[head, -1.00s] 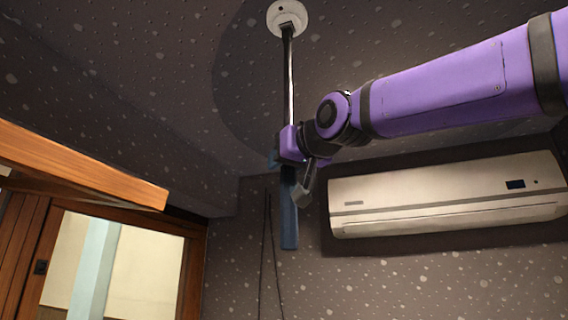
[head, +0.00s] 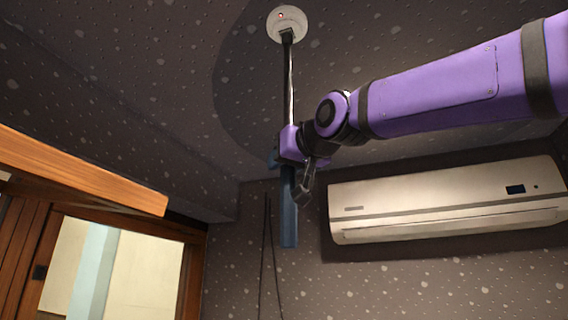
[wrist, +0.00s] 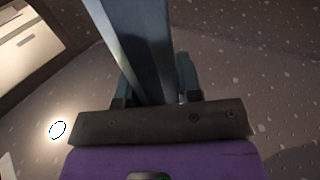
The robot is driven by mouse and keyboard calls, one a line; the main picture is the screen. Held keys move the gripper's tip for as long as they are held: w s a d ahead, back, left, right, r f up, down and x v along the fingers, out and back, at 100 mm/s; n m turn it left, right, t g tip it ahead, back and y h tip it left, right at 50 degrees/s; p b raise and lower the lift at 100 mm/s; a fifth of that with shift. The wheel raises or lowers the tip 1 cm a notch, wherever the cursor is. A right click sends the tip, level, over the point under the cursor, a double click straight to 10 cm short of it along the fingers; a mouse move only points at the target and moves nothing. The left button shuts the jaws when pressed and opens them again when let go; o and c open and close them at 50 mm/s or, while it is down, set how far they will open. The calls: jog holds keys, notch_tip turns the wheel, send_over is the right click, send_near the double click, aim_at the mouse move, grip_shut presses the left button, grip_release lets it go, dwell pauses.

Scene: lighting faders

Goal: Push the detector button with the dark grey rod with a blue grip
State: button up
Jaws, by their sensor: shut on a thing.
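The detector (head: 287,24) is a round white disc on the dark ceiling, at the top of the head view. A small reddish dot shows on its face. The dark grey rod (head: 288,85) stands almost upright under it, its dark tip overlapping the disc's lower part. The tip looks to be at the detector; I cannot tell whether it touches, and the button is not clear behind it. My gripper (head: 287,160) is shut on the rod's blue grip (head: 289,210), which hangs below the jaws. In the wrist view, the grip (wrist: 140,45) runs up between the fingers.
A white air conditioner (head: 445,203) hangs on the wall at right, below my purple arm. A wooden beam (head: 80,170) juts in from the left above a wooden-framed opening (head: 195,270). Thin dark cords (head: 264,250) hang on the wall. Space around the rod is clear.

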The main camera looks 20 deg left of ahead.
aim_at(284, 205)
jog(key=shift+f, duration=4.5)
